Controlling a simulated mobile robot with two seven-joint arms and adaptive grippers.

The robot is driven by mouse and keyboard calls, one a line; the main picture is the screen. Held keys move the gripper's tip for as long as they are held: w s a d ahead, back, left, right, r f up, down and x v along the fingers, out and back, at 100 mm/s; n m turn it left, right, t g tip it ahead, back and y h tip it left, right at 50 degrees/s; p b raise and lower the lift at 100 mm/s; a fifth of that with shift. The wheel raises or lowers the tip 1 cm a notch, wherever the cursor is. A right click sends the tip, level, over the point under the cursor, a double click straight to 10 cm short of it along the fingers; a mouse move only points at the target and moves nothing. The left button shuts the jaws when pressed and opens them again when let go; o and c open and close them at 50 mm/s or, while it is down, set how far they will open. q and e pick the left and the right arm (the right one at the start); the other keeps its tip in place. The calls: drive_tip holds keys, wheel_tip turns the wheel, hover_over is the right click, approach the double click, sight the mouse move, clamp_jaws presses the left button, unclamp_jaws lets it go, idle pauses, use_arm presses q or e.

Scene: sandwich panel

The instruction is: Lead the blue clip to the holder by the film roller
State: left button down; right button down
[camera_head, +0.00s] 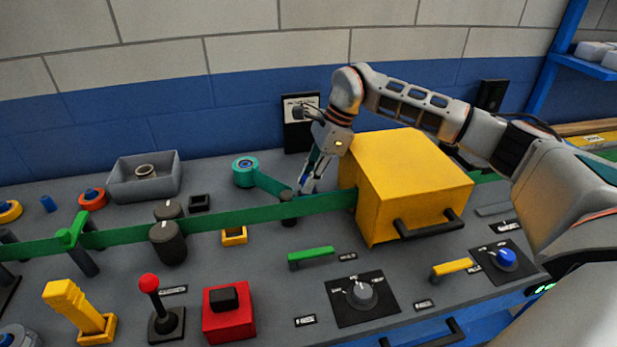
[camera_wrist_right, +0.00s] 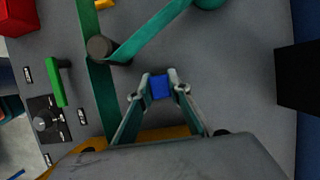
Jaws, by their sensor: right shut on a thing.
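My right gripper (camera_head: 311,180) is just left of the yellow box, behind the green film (camera_head: 220,215). In the right wrist view, its fingertips (camera_wrist_right: 159,85) are closed on a small blue piece, the blue clip (camera_wrist_right: 159,89). In the head view the clip is mostly hidden by the fingers. A dark roller (camera_head: 288,207) stands just left of the gripper, apart from it; the film bends there toward the teal roll (camera_head: 245,170). A small black square holder (camera_head: 199,202) and a yellow square holder (camera_head: 234,236) lie further left. My left gripper is not in view.
The yellow box (camera_head: 410,180) with a black handle stands close right of the gripper. A grey bin (camera_head: 146,189) holding a ring sits at the back left. Dark rollers (camera_head: 168,240), a red-knobbed lever (camera_head: 150,285) and a red button box (camera_head: 229,324) stand left and front.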

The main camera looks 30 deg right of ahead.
drive_tip(key=shift+f, duration=0.4)
drive_tip(key=c, duration=1.9)
unclamp_jaws()
drive_tip(key=shift+o, duration=0.4)
drive_tip(key=shift+f, duration=0.1)
drive_tip(key=shift+s+d, duration=0.1)
